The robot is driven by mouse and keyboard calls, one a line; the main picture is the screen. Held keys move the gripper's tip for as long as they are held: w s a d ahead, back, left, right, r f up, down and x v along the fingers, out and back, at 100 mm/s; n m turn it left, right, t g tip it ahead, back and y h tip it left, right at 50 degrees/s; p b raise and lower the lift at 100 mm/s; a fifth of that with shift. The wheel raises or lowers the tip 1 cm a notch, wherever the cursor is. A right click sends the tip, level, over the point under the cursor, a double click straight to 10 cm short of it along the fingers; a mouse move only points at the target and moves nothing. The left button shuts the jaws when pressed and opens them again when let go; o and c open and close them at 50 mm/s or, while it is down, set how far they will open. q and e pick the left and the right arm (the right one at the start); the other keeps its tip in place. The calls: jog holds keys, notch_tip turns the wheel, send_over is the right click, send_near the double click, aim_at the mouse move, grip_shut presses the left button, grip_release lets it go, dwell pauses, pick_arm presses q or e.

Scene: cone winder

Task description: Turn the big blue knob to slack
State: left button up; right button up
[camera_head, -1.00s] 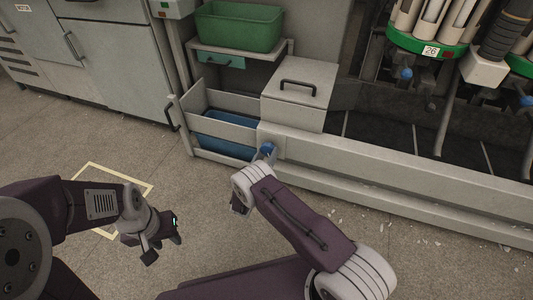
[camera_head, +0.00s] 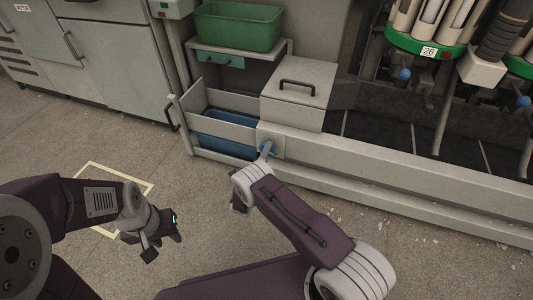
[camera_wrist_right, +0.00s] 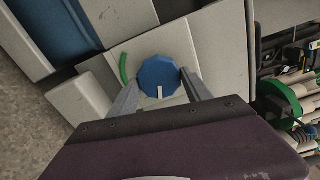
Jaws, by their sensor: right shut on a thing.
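The big blue knob (camera_wrist_right: 160,73) sits on a pale plate and fills the middle of the right wrist view. Its white pointer mark points toward the bottom of that view. A green arc (camera_wrist_right: 124,68) is marked on the plate to the knob's left. My right gripper (camera_wrist_right: 160,88) is shut on the knob, one finger on each side. In the head view the knob (camera_head: 273,149) is mostly hidden behind my right gripper (camera_head: 267,149). My left gripper (camera_head: 163,247) hangs over the floor at lower left, its fingers apart and empty.
A long pale machine rail (camera_head: 400,184) runs right from the knob plate. A blue bin (camera_head: 226,134) stands in the open-sided frame to the left, below a green bin (camera_head: 238,27). A lidded grey box (camera_head: 298,95) is behind the knob. Floor around my left gripper is clear.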

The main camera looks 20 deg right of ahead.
jog(key=shift+n, duration=1.6)
jog(key=o, duration=1.4)
jog(key=shift+c, duration=0.2)
jog(key=p+v, duration=0.5)
jog(key=v, duration=0.4)
